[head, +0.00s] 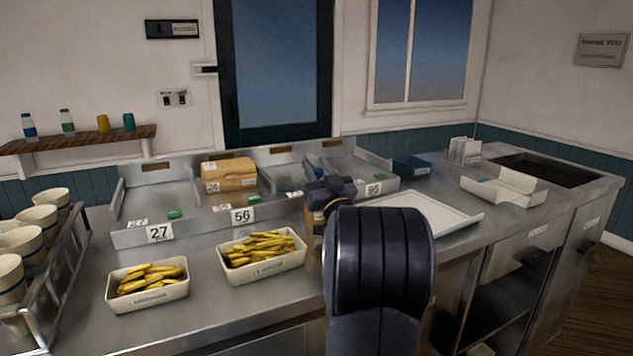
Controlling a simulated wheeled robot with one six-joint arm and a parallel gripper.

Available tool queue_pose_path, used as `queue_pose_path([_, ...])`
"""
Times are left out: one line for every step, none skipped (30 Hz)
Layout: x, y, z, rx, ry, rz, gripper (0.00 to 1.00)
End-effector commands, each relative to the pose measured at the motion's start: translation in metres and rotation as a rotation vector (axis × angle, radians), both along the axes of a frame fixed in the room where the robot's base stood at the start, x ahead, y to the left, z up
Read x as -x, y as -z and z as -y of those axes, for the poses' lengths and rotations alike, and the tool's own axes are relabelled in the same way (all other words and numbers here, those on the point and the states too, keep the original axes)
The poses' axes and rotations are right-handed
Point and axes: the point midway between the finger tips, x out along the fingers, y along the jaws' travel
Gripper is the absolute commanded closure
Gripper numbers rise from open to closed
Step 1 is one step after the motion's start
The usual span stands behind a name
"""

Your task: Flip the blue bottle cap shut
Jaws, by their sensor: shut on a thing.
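My gripper (328,192) is near the middle of the head view, above the front edge of the metal trays. My dark arm hides much of it, and its fingertips do not show clearly. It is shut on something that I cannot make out. A brownish shape (314,220) shows just below it. A small dark blue shape (313,163) shows behind it in the trays; I cannot tell whether it is a bottle or cap. A bottle with a blue lower part (28,126) stands upright on the wall shelf, far from my gripper. No open blue cap can be made out.
Two white tubs of fries (148,298) (263,262) stand on the steel counter (215,322). A brown box (229,175) is in the trays. A cup rack (62,262) stands at left. A white tray (425,218) and a paper carton (505,190) lie at right.

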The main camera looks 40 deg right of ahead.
Motion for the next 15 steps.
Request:
queue_pose_path([-0.0002, 0.0043, -0.0002, 0.002, 0.000, 0.007, 0.93])
queue_pose_path([-0.0001, 0.0041, -0.0003, 0.003, 0.000, 0.011, 0.93])
queue_pose_path([-0.0001, 0.0038, -0.0002, 0.003, 0.000, 0.015, 0.93])
queue_pose_path([0.0000, 0.0034, -0.0002, 0.004, 0.000, 0.018, 0.93])
queue_pose_path([0.0000, 0.0032, -0.0002, 0.005, 0.000, 0.020, 0.93])
queue_pose_path([0.0000, 0.0029, -0.0002, 0.006, 0.000, 0.023, 0.93])
queue_pose_path([0.0000, 0.0027, -0.0002, 0.006, 0.000, 0.024, 0.93])
queue_pose_path([0.0001, 0.0024, -0.0002, 0.006, 0.000, 0.026, 0.93])
queue_pose_path([0.0001, 0.0022, -0.0001, 0.006, 0.000, 0.027, 0.93])
queue_pose_path([0.0001, 0.0020, -0.0001, 0.006, 0.000, 0.028, 0.93])
queue_pose_path([0.0001, 0.0019, -0.0001, 0.006, 0.000, 0.028, 0.93])
queue_pose_path([0.0002, 0.0017, -0.0001, 0.006, 0.000, 0.028, 0.93])
queue_pose_path([0.0002, 0.0016, -0.0002, 0.006, 0.000, 0.028, 0.93])
queue_pose_path([0.0001, 0.0016, -0.0001, 0.006, 0.000, 0.028, 0.93])
queue_pose_path([0.0001, 0.0016, -0.0001, 0.006, 0.000, 0.028, 0.93])
